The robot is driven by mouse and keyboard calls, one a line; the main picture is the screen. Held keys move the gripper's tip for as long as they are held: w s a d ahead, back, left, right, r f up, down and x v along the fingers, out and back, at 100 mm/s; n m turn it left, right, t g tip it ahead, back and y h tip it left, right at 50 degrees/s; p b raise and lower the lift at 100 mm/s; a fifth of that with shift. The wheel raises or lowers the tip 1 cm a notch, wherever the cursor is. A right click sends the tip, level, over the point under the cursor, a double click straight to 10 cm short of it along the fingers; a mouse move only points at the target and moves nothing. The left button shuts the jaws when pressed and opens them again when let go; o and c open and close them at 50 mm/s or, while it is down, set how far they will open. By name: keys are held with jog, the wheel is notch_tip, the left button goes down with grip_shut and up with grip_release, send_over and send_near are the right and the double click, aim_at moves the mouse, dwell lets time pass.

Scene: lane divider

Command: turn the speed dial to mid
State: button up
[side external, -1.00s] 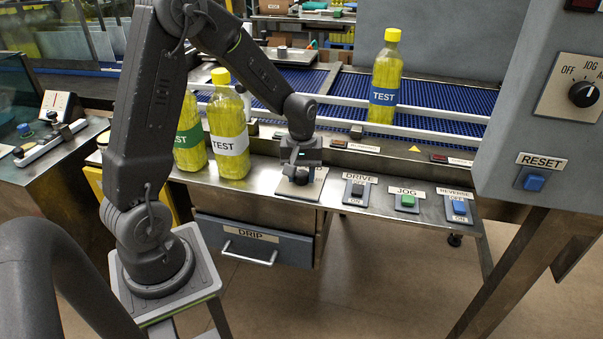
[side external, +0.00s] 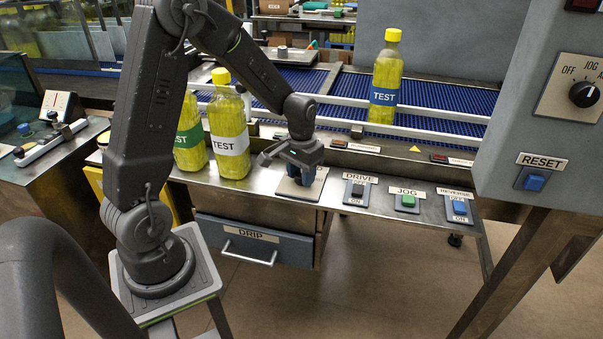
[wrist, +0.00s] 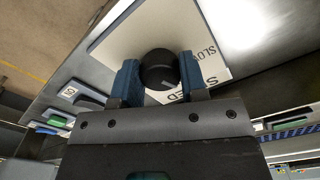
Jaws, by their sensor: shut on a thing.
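The speed dial is a round black knob (wrist: 159,70) on a pale square plate (wrist: 118,50), seen in the wrist view. The plate carries the letters "SLO" and part of "SPEED"; its other marks are hidden. My gripper (wrist: 159,74) has its two blue fingers on either side of the knob, shut on it. In the side view my gripper (side external: 301,177) points down onto the plate (side external: 289,189), and hides the knob. A light mark shows on the knob, but I cannot tell which setting it points to.
To the right on the steel panel are the DRIVE switch (side external: 356,190), green JOG button (side external: 407,201) and blue REVERSE switch (side external: 459,208). Yellow bottles stand left of my gripper, the nearest labelled TEST (side external: 229,143). A DRIP drawer (side external: 250,238) is below.

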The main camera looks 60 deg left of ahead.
jog(key=shift+m, duration=2)
jog(key=o, duration=0.9)
notch_tip(320, 180, up, 14)
jog(key=shift+f, duration=0.1)
jog(key=s+d+r+t, duration=0.1)
jog(key=s+d+t, duration=0.1)
jog(key=s+d, duration=0.2)
jog(key=s+d+r+t, duration=0.1)
jog(key=s+d+r, duration=0.1)
jog(key=s+d, duration=0.3)
jog(key=s+d+r+t, duration=0.1)
jog(key=s+d+t, duration=0.1)
jog(key=s+d, duration=0.3)
jog(key=shift+s+d+r+t, duration=0.1)
jog(key=shift+s+r+t, duration=0.1)
jog(key=shift+s, duration=0.25)
jog(key=shift+s+d+r+t, duration=0.1)
jog(key=shift+s+r, duration=0.1)
jog(key=shift+s, duration=0.25)
